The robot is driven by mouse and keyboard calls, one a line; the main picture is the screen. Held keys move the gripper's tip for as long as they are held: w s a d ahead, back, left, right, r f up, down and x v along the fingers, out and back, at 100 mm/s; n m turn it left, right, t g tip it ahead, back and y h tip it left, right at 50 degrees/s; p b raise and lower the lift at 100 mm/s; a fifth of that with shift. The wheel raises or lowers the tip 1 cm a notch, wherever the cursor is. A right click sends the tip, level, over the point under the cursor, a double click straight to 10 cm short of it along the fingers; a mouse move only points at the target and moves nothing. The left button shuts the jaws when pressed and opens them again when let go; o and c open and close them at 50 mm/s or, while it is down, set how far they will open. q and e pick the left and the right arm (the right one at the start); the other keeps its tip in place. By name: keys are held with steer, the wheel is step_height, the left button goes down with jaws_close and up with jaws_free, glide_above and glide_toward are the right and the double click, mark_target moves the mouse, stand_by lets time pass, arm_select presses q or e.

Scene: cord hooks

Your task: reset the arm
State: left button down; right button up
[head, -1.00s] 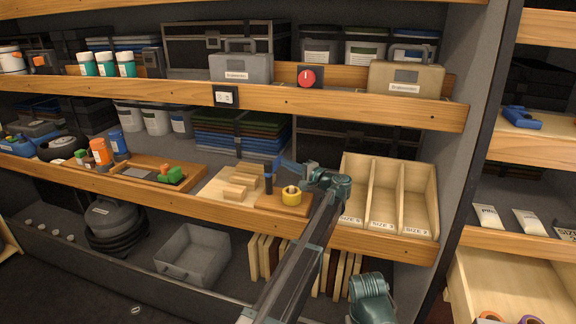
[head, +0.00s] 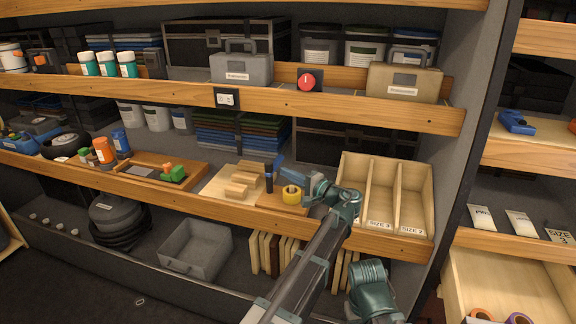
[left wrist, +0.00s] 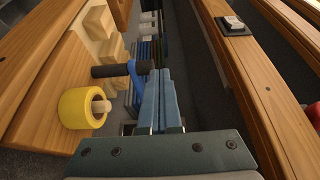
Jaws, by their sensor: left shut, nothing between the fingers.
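My left gripper (head: 291,173) is at the middle shelf, just right of a dark upright post with a blue part (head: 269,180). Its two blue fingers are together and empty; they also show in the left wrist view (left wrist: 162,98). There the post (left wrist: 122,70) and its blue part appear beside the fingers; whether they touch is unclear. A yellow roll (head: 291,192) sits around a peg on a wooden board, below the fingers in the head view.
A wooden divided bin (head: 385,192) stands right of my left wrist, partly hidden by it. Light wooden blocks (head: 240,186) lie to the left. The upper shelf edge (head: 350,108) runs above the gripper. A grey tub (head: 196,250) stands below.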

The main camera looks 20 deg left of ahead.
arm_select(q)
steer(key=s+a+f+n+g+h, duration=0.2)
steer(key=s+f+n+g+h, duration=0.3)
steer(key=s+f+h, duration=0.95)
steer(key=s+d+f+m+g, duration=0.2)
steer(key=s+d+f, duration=0.2)
steer(key=s+d, duration=0.5)
steer(key=s+d+f+m+g, duration=0.1)
steer(key=s+d+f, duration=0.2)
steer(key=s+d, duration=0.6)
step_height(320, 180, up, 14)
steer(key=p, duration=1.4)
steer(key=shift+s+a+f, duration=0.15)
steer(key=shift+a, duration=0.15)
